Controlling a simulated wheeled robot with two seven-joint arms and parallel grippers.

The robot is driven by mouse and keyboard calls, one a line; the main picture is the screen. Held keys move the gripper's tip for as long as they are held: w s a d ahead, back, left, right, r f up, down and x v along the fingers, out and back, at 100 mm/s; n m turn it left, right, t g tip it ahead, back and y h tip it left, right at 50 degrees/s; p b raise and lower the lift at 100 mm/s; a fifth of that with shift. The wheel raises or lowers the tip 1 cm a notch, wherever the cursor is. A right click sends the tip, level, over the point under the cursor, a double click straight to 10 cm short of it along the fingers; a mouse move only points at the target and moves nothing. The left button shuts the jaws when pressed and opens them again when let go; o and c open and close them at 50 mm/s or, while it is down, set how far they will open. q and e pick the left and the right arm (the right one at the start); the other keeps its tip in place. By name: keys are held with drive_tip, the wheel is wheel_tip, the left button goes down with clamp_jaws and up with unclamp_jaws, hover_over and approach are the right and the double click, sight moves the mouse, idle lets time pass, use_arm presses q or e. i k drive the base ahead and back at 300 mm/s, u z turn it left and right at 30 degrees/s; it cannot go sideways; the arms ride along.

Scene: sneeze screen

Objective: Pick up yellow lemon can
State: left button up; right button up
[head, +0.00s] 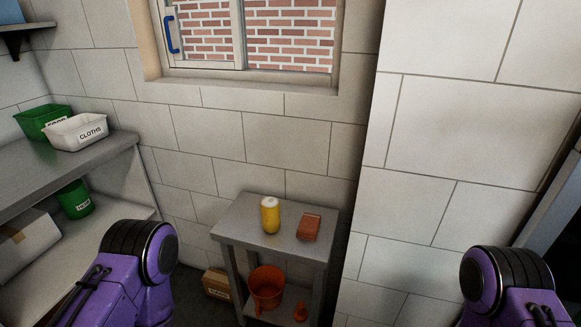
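A yellow can (270,216) with a pale top stands upright on a small grey metal table (239,222) below the window. A reddish-brown block (310,227) lies just to its right on the same tabletop. Any lemon print on the can is too small to make out. Purple and black parts of my two arms show at the lower left and lower right, apart from the table. Neither of my grippers is in the picture.
An orange bucket (266,286), a small orange item (300,311) and a cardboard box (217,284) are low at the table. Left shelves hold a white CLOTHS tub (77,132), a green tub (42,118) and a green container (74,199). A pale wall (425,160) stands right of the table.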

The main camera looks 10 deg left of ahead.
sight(270, 212)
drive_tip(key=u, duration=1.8)
drive_tip(key=i, duration=1.1)
drive_tip(key=z, duration=2.35)
